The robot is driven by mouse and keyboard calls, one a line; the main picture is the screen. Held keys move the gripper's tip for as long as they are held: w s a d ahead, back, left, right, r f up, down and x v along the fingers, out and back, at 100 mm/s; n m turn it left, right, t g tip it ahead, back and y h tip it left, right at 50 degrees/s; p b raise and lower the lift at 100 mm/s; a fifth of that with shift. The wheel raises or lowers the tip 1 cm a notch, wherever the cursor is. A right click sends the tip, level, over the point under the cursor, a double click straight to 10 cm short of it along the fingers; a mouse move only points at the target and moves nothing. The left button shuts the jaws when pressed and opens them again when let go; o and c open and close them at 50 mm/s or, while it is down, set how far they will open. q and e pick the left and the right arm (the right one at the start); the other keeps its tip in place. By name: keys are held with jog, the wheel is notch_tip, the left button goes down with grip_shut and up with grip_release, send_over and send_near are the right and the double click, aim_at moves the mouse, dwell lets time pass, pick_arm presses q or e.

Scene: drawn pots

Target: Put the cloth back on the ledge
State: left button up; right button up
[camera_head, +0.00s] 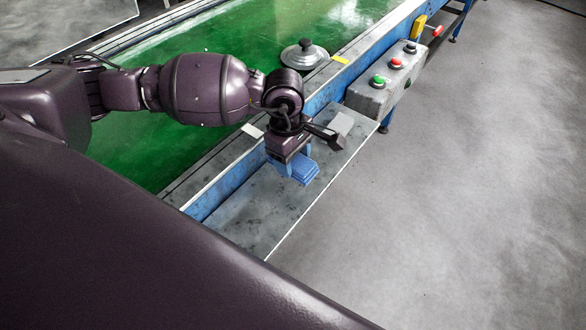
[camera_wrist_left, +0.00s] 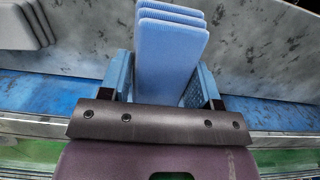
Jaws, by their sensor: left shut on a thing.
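The cloth (camera_head: 303,172) is a blue, ribbed, folded stack. My left gripper (camera_head: 291,164) is shut on it and points down over the ledge. In the left wrist view the cloth (camera_wrist_left: 172,50) stands between the two blue fingers of the gripper (camera_wrist_left: 165,85), its folded layers sticking out past them. The ledge (camera_head: 245,212) is a grey, scuffed metal shelf along the side of the conveyor. The cloth is at or just above it; I cannot tell whether they touch. My right gripper is not in view.
A grey block (camera_head: 342,123) lies on the ledge beyond the gripper. A control box (camera_head: 378,92) with red and green buttons stands at the ledge's far end. A metal lid (camera_head: 304,54) rests on the green belt (camera_head: 262,38). The near part of the ledge is clear.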

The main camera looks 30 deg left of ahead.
pick_arm(q)
jog(key=shift+f, duration=2.3)
jog(key=o, duration=0.9)
jog(key=r, duration=0.4)
jog(key=a+r, duration=0.1)
jog(key=r, duration=0.7)
jog(key=shift+w+a+r, duration=0.1)
jog(key=shift+a+r, duration=0.05)
jog(key=shift+a, duration=0.1)
